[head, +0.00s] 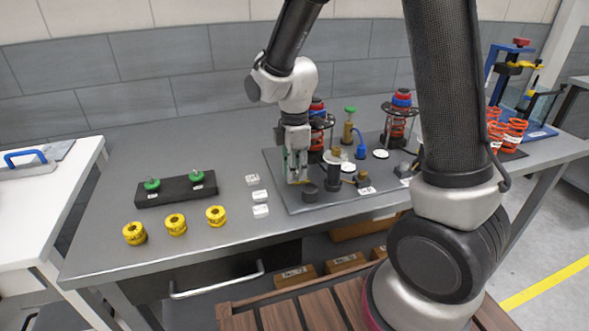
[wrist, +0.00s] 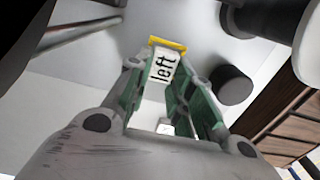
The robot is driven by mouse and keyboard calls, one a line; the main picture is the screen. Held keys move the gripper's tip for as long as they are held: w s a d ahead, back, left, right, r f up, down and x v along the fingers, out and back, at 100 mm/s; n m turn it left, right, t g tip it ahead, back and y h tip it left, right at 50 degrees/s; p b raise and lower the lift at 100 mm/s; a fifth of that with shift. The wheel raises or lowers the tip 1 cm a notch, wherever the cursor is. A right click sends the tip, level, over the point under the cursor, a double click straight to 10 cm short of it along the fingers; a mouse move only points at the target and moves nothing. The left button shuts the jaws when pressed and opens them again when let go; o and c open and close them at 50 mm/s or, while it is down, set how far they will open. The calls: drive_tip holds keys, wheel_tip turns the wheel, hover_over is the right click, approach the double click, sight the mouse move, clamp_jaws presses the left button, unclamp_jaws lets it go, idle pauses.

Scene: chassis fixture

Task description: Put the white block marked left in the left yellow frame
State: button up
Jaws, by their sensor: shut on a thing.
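The white block marked left (wrist: 163,66) is between the green-padded fingers of my gripper (wrist: 165,90), its black lettering facing the wrist camera. My gripper is shut on it. A yellow frame (wrist: 170,44) shows just beyond the block's far end in the wrist view. In the head view my gripper (head: 297,170) points down at the left part of the grey fixture plate (head: 285,200), with a bit of yellow at its fingertips. The fingers hide most of the block and frame there. I cannot tell whether the block is seated in the frame or just above it.
A dark cylinder (wrist: 232,85) stands close right of my fingers in the wrist view. Several white labelled blocks (head: 259,195) lie left of the plate. Yellow rings (head: 176,224) and a black holder (head: 176,191) with green-collared parts are farther left. Spring assemblies (head: 397,122) stand behind.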

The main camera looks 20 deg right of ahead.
drive_tip(key=shift+f, duration=0.15)
idle(0.3)
drive_tip(key=o, duration=0.9)
drive_tip(key=shift+o, duration=0.2)
drive_tip(key=shift+r, duration=3.55)
